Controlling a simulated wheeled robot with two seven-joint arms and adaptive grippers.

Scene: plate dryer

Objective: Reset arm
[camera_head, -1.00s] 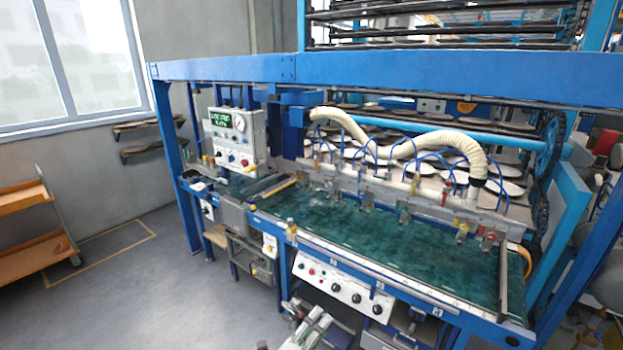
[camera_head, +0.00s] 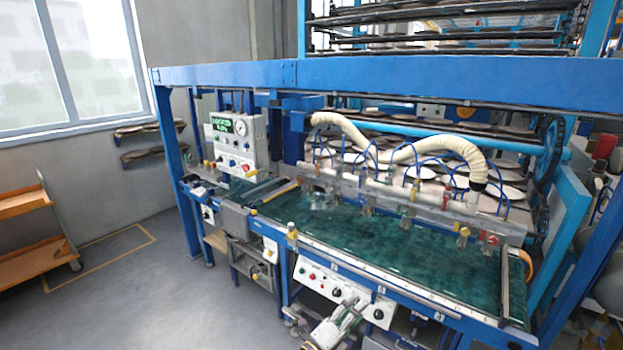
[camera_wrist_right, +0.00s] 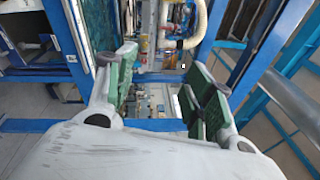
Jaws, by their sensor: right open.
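My right gripper (camera_head: 347,314) shows at the bottom middle of the head view, in front of the lower control panel of the blue plate dryer (camera_head: 430,75). In the right wrist view the right gripper (camera_wrist_right: 160,85) has its green-padded fingers spread apart with nothing between them. The machine's parts show beyond the gap. My left gripper is in neither view.
The dryer's green belt (camera_head: 430,258) and white control panel (camera_head: 338,290) stand close to my right gripper. A control box (camera_head: 237,142) is on the machine's left. An orange cart (camera_head: 28,245) stands far left. The grey floor (camera_head: 150,310) at left is clear.

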